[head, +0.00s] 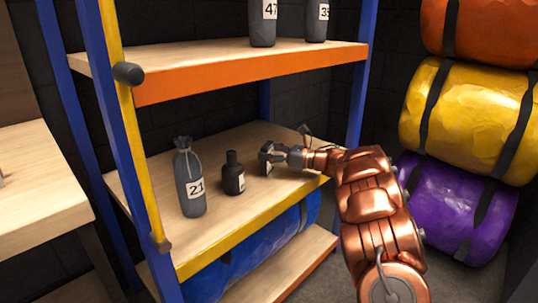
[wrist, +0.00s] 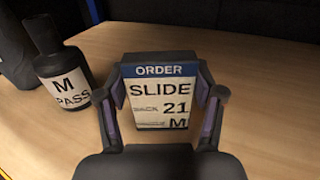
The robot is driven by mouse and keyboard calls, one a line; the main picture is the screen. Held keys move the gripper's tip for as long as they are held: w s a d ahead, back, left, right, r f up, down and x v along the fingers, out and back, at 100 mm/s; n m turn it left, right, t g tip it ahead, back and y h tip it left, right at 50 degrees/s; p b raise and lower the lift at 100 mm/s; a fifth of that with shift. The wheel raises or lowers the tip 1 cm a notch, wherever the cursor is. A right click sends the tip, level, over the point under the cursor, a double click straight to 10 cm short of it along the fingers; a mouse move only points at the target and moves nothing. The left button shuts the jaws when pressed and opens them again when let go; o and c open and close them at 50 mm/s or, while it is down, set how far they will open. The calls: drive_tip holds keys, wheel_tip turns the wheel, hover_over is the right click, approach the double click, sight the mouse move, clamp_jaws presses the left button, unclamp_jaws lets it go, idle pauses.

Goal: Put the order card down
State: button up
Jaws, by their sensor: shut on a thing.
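The order card (wrist: 160,97) stands between the fingers of my gripper (wrist: 162,84) in the wrist view. It is white with a blue top band and reads ORDER, SLIDE, 21 and M; a smaller line is blurred. My gripper is shut on it. In the head view my gripper (head: 268,158) is low over the middle wooden shelf (head: 262,137), right of a small dark bottle (head: 233,177). The card is hard to make out there. I cannot tell whether it touches the shelf.
The bottle's label reads M PASS in the wrist view (wrist: 62,80). A grey tied bag (head: 190,180) marked 21 stands left of it. Two dark containers, marked 47 (head: 263,22) and partly readable (head: 316,20), stand on the upper shelf. The middle shelf's back is clear. Rolled bundles (head: 468,105) are stacked right.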

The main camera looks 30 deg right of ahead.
drive_tip(key=shift+f, duration=0.1)
drive_tip(key=o, duration=1.2)
drive_tip(key=shift+r, duration=0.25)
drive_tip(key=shift+s+d, duration=0.25)
drive_tip(key=p+v, duration=0.3)
drive_tip(key=v, duration=0.8)
drive_tip(key=shift+s, duration=0.15)
